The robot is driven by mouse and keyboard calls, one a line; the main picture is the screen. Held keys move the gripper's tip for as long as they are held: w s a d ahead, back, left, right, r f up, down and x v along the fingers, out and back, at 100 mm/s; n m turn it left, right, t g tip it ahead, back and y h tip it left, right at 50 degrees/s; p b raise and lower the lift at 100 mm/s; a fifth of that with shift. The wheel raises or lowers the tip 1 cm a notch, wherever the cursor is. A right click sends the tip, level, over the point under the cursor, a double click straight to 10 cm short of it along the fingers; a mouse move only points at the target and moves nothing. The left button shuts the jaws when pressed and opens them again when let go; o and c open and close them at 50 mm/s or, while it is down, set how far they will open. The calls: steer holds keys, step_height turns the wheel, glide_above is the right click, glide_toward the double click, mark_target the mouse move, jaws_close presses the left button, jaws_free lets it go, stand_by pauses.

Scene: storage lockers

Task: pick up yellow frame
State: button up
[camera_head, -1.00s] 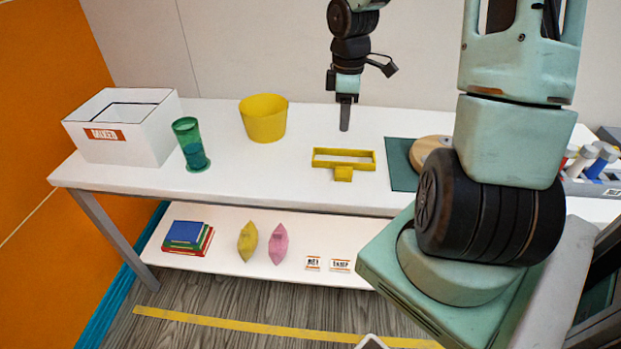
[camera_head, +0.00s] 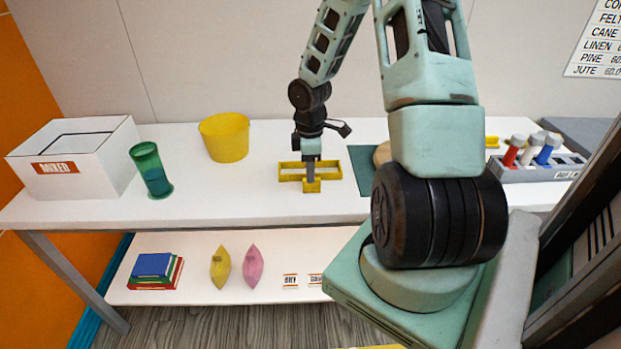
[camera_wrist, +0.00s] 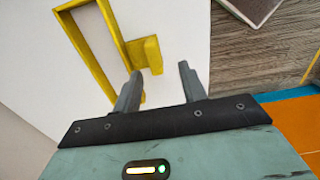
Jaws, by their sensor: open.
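The yellow frame (camera_head: 290,178) lies flat on the white table, a rectangular outline with a small block-like tab (camera_head: 312,187) on its near side. My gripper (camera_head: 311,178) points down at the frame's near side. In the wrist view my gripper (camera_wrist: 160,68) is open, its fingers apart with the tab (camera_wrist: 151,55) just beyond the tips, nearer the left finger. Nothing is held. Whether the fingers touch the frame cannot be told.
A yellow bucket (camera_head: 224,138), a green tumbler (camera_head: 152,170) and a white box marked MIXED (camera_head: 70,175) stand to the left. A dark green mat (camera_head: 358,160) with a round wooden piece lies right of the frame. A grey rack (camera_head: 535,172) holds tubes farther right.

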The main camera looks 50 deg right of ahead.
steer(key=f, duration=0.3)
steer(key=d+f, duration=0.1)
steer(key=f, duration=0.1)
steer(key=shift+f, duration=0.1)
jaws_close()
